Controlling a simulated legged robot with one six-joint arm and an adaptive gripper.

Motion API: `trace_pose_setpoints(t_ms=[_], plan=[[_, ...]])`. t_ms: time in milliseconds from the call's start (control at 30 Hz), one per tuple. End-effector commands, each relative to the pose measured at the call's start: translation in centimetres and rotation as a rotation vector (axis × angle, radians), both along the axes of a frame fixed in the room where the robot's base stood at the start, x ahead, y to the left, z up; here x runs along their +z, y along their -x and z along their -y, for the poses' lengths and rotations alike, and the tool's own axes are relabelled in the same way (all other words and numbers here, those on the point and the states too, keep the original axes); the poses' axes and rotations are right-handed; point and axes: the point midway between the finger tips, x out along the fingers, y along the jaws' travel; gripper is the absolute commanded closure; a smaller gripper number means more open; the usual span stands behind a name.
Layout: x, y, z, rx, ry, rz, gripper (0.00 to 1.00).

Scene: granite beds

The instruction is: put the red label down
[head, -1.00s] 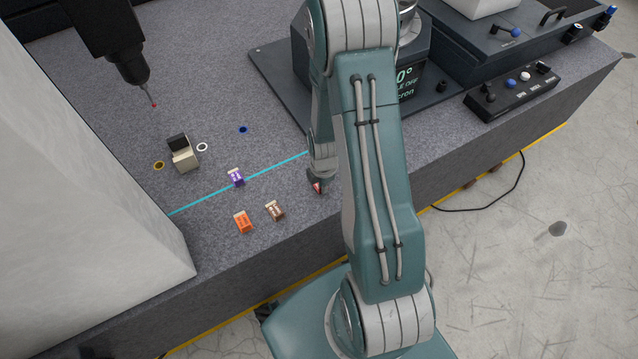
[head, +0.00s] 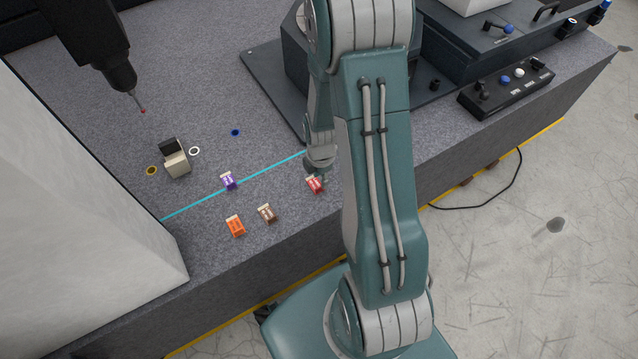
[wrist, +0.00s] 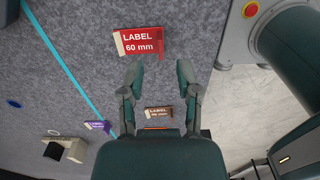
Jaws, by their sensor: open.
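The red label (head: 315,184) lies on the granite bed (head: 290,205), close to its front edge and on the near side of the cyan line. In the wrist view the red label (wrist: 140,41) reads "LABEL 60 mm" and lies just beyond my fingertips. My gripper (wrist: 160,68) is open and empty, with its two fingers apart and the label clear of them. In the head view my arm hides most of the gripper, which is just above the label.
An orange label (head: 236,226), a brown label (head: 267,213) and a purple label (head: 228,181) lie to the left. A cream block (head: 177,164) and small rings stand farther back. A black probe (head: 125,80) hangs above the bed. A dark instrument plate (head: 270,85) lies behind.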

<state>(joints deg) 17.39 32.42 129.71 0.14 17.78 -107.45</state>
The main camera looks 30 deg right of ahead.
Motion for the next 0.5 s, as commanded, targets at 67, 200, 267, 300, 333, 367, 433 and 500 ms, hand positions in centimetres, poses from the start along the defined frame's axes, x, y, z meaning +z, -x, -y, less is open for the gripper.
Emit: trace_pose_setpoints(t_ms=[67,200,267,300,333,367,433,500], plan=[[1.5,-0.1,-0.1,0.002,0.002,0.004,0.57],[3.9,-0.1,-0.1,0.002,0.003,0.004,0.57],[4.9,-0.1,-0.1,0.002,0.003,0.003,0.57],[5.5,0.0,-0.1,0.002,0.002,0.003,0.57],[5.8,-0.1,-0.1,0.002,0.002,0.002,0.57],[6.2,-0.1,-0.1,0.002,0.002,0.002,0.57],[6.8,0.0,-0.1,0.002,0.001,0.001,0.57],[7.2,0.0,-0.1,0.001,0.001,0.0,0.57]])
